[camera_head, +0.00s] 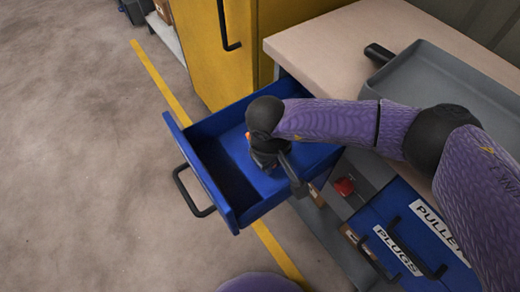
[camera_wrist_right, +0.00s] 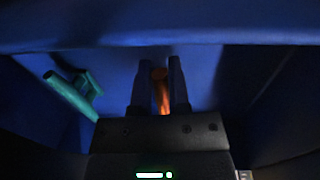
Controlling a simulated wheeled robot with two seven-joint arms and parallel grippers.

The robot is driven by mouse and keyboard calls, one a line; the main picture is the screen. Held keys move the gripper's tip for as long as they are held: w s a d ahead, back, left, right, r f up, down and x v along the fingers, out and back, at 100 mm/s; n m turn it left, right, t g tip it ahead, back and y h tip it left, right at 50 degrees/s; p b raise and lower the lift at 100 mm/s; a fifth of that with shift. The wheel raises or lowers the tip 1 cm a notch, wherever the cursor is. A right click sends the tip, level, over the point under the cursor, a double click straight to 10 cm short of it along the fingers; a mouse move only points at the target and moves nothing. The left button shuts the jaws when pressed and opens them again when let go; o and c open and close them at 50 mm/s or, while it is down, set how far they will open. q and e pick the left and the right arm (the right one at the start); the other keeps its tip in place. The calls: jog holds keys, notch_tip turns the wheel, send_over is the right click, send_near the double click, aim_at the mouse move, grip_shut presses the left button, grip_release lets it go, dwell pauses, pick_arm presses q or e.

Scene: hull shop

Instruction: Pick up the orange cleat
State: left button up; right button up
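The orange cleat (camera_wrist_right: 162,96) shows between the two fingers of my right gripper (camera_wrist_right: 160,84) in the right wrist view. In the head view my right gripper (camera_head: 268,160) reaches down into the open blue drawer (camera_head: 205,172). Only a small orange patch of the cleat (camera_head: 248,135) shows there; the gripper hides the rest. I cannot tell whether the cleat touches the drawer floor. My left gripper is not in view.
A teal piece (camera_wrist_right: 75,95) lies in the drawer left of the gripper in the wrist view. The drawer walls stand close around the gripper. A worktop (camera_head: 315,55) with a grey tray (camera_head: 440,75) is right of the drawer. Labelled blue drawers (camera_head: 400,225) are lower right.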

grip_shut()
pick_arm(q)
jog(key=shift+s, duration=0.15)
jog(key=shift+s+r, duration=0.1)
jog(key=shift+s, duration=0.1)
